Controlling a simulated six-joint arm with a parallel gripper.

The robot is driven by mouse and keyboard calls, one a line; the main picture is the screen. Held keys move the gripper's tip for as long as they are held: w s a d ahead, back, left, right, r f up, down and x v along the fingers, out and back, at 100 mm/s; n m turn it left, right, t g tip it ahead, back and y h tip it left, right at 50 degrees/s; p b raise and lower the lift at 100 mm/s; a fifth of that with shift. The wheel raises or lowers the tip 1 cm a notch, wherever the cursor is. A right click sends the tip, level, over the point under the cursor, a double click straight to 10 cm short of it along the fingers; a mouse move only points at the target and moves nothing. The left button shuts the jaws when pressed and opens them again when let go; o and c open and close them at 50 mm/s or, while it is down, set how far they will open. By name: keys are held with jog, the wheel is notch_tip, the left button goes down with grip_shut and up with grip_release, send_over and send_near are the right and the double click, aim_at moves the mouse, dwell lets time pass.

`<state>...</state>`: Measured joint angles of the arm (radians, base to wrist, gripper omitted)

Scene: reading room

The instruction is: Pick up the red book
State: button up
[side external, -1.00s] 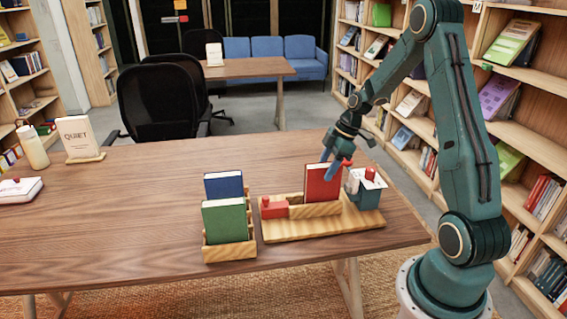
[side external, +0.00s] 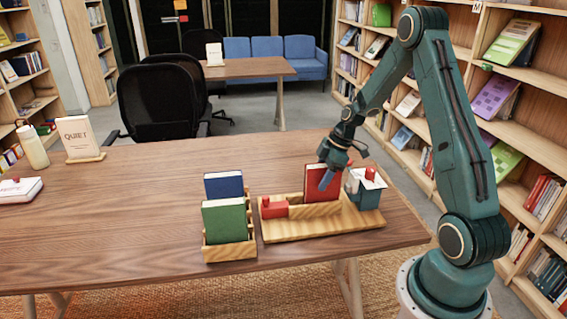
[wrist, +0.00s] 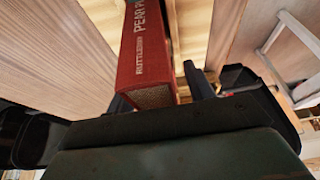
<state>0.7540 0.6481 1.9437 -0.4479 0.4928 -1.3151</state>
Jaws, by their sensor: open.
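The red book (side external: 318,184) stands upright in a wooden holder (side external: 312,211) on the wooden tray (side external: 280,230). My gripper (side external: 329,178) is down at the book's upper right part, its fingers pointing downward. In the wrist view the red book (wrist: 143,50) shows its spine with pale lettering and reaches in between the jaws. One dark finger (wrist: 197,80) is to the right of the book, with a gap visible. The other finger is mostly hidden at the book's left. The jaws are open, and I cannot tell whether either touches the book.
A small red block (side external: 274,208) is left of the book. A grey-blue box (side external: 365,196) with a white and red top stands close at its right. A green book (side external: 225,221) and a blue book (side external: 223,185) stand in a rack further left. The table's left middle is clear.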

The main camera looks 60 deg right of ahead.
jog(key=shift+f, duration=0.25)
dwell(0.3)
jog(key=shift+c, duration=0.2)
grip_shut()
